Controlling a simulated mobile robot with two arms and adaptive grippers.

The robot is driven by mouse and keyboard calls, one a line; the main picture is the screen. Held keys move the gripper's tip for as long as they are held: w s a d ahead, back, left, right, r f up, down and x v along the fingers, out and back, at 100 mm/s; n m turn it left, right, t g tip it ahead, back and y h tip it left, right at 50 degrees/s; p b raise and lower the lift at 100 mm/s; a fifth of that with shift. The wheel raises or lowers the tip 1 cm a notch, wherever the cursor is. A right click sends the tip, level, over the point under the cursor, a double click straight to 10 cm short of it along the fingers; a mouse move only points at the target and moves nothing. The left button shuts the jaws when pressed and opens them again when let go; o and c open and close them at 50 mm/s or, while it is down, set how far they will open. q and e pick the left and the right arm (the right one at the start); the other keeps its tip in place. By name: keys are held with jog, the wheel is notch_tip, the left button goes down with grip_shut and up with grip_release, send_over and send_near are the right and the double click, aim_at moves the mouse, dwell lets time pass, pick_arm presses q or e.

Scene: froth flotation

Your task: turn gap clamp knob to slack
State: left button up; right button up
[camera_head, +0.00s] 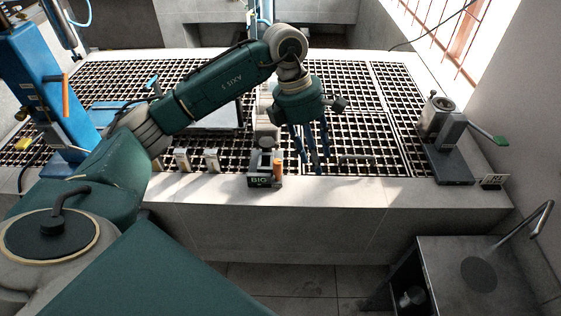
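My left gripper (314,160) hangs fingers-down over the front part of the grating, right of the centre. Its slim dark-blue fingers are spread apart with nothing seen between them. A dark greenish bar (357,159) lies right of the fingers. I cannot tell for sure which part is the gap clamp knob. My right gripper is out of view.
A blue column machine (45,85) stands at the left. A grey device (446,140) with a green-tipped lever (492,137) stands at the right. Small pale blocks (212,160) line the front edge.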

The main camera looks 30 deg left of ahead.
aim_at(278, 161)
pick_arm(q)
jog(key=a+y, duration=0.1)
jog(key=a, duration=0.2)
jog(key=a+r+y, duration=0.1)
jog(key=a, duration=0.2)
jog(key=a+r+y, duration=0.1)
jog(key=a, duration=0.3)
jog(key=shift+s+r+n+g, duration=0.15)
jog(key=shift+s+n+g, duration=0.15)
jog(key=shift+s+n, duration=0.1)
jog(key=shift+a+f, duration=0.15)
jog(key=shift+f, duration=0.05)
notch_tip(278, 161, down, 9)
jog(key=p, duration=0.3)
jog(key=shift+f, duration=0.6)
jog(key=shift+c, duration=0.5)
grip_shut()
